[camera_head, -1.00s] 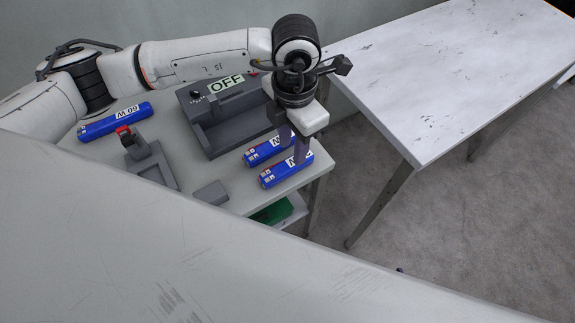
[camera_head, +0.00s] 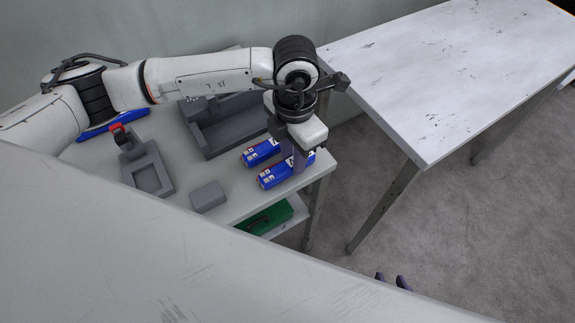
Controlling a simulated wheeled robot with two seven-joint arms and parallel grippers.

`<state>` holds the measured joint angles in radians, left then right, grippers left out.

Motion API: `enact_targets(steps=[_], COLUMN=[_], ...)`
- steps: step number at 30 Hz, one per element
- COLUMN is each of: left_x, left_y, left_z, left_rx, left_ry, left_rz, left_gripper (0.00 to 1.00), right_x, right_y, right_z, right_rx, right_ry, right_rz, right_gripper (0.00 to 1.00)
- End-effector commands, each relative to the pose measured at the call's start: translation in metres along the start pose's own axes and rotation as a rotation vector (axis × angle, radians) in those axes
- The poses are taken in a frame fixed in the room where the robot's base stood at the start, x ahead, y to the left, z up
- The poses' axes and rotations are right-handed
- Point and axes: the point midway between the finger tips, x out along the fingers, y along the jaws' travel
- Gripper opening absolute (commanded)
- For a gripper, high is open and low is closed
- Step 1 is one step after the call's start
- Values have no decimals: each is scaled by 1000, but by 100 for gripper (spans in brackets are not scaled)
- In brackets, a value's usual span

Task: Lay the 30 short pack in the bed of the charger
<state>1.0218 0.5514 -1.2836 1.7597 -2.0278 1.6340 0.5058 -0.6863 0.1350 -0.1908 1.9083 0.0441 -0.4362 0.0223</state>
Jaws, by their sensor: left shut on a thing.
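Two short blue packs lie side by side near the table's right end, their white labels partly covered and unreadable: a rear one (camera_head: 259,153) and a front one (camera_head: 275,178). My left gripper (camera_head: 298,163) points down and is shut on the front pack, which appears to be at table level. The grey charger (camera_head: 213,146), with its open, empty-looking bed, stands behind and left of the packs; my arm hides its upper part. Two dark fingertips of my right gripper (camera_head: 392,280) show at the bottom, apart, with nothing visible between them.
A long blue pack (camera_head: 128,122) lies at the back left, partly behind my arm. A grey fixture with a red part (camera_head: 148,172) and a small grey block (camera_head: 208,196) stand in front. A green item (camera_head: 265,219) is on a lower shelf. The white table (camera_head: 450,70) is bare.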

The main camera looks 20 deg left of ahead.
Motion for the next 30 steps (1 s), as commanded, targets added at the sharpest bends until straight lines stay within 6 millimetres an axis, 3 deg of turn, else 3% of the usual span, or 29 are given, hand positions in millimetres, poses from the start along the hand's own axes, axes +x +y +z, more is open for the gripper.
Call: enact_targets(steps=[30], left_x=[-44], left_y=[0], left_z=[0], left_rx=[0], left_ry=[-2], left_rz=[0], left_gripper=[0], right_x=[-18], right_y=[-2], right_z=[-18], right_rx=[0], right_ry=[1], right_rz=[0], right_gripper=[31])
